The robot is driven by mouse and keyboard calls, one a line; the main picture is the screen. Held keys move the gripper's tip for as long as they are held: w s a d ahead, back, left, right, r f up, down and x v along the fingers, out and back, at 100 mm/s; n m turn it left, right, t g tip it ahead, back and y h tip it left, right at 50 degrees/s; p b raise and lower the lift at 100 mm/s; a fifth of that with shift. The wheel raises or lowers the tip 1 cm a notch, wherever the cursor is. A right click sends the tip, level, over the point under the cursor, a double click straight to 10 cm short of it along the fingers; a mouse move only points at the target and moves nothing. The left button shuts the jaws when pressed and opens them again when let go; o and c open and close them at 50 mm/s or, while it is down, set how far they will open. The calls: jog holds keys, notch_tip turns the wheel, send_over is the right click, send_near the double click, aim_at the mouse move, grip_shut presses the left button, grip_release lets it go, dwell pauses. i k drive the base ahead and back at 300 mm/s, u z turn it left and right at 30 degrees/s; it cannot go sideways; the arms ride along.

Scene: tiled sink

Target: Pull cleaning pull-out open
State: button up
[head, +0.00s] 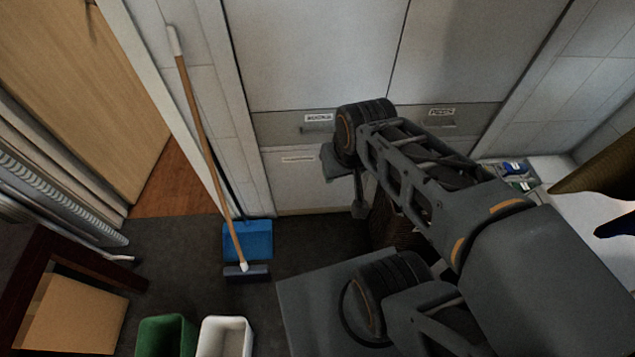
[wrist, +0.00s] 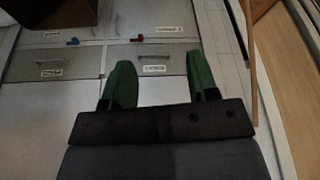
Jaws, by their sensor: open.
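The white cabinet has a left drawer front (head: 285,127) and a right drawer front (head: 470,120), each with a handle and a small label. Below the left drawer is a labelled lower front (head: 300,190). I cannot read the labels, so I cannot tell which front is the cleaning pull-out. All these fronts look shut. In the wrist view, which appears upside down, my gripper (wrist: 158,58) is open and empty. Its green fingers stand on either side of a drawer handle in the picture; whether they touch it is unclear. In the head view my arm hides the fingers.
A broom (head: 207,160) and blue dustpan (head: 247,240) stand left of the cabinet. A green bin (head: 165,336) and white bin (head: 226,338) stand at the front. A dark basket (head: 395,225) is partly hidden by my arm. Some dark floor before the left fronts is clear.

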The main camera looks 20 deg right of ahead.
aim_at(296, 180)
jog(key=z, duration=0.5)
jog(key=k, duration=1.25)
jog(key=u, duration=0.35)
jog(key=i, duration=1.65)
jog(key=z, duration=0.45)
